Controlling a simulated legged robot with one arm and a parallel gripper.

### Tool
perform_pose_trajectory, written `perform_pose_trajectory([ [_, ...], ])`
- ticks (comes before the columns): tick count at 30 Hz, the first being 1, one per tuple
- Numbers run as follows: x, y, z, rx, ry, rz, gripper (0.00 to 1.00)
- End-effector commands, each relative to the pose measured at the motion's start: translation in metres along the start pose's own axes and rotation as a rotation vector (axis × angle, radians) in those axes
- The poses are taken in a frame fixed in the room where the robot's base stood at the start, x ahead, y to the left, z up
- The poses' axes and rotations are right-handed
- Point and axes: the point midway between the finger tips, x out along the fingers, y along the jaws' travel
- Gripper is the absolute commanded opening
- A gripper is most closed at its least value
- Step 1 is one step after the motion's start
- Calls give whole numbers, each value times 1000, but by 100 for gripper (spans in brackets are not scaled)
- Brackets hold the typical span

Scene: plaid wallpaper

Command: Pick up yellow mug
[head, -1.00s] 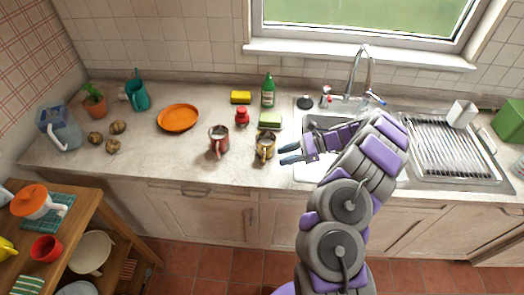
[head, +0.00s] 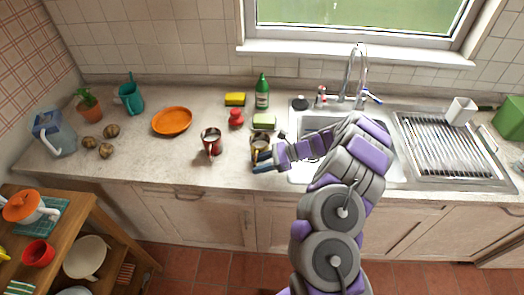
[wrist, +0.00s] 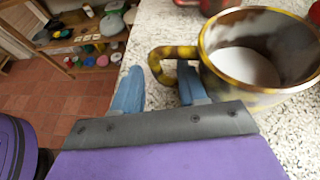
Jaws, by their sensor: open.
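The yellow mug (head: 261,143) stands upright on the counter, left of the sink, partly hidden by my gripper. In the wrist view the yellow mug (wrist: 265,90) shows a worn yellow-brown rim and a pale inside, with its handle toward the left. My gripper (head: 258,158) is at the mug's near side. I cannot tell whether a finger touches the handle.
A red mug (head: 211,143) stands to the left, with a red shaker (head: 236,119) behind. The sink (head: 318,121) is to the right. An orange plate (head: 172,121) lies left.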

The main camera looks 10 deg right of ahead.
Motion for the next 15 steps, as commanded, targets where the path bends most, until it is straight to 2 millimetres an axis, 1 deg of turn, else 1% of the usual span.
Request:
perform_pose_trajectory([
  [1,2,0,0,0,3,1,43],
  [7,6,2,2,0,6,3,24],
  [12,2,1,1,0,1,3,7],
  [15,0,1,0,1,-1,2,0],
])
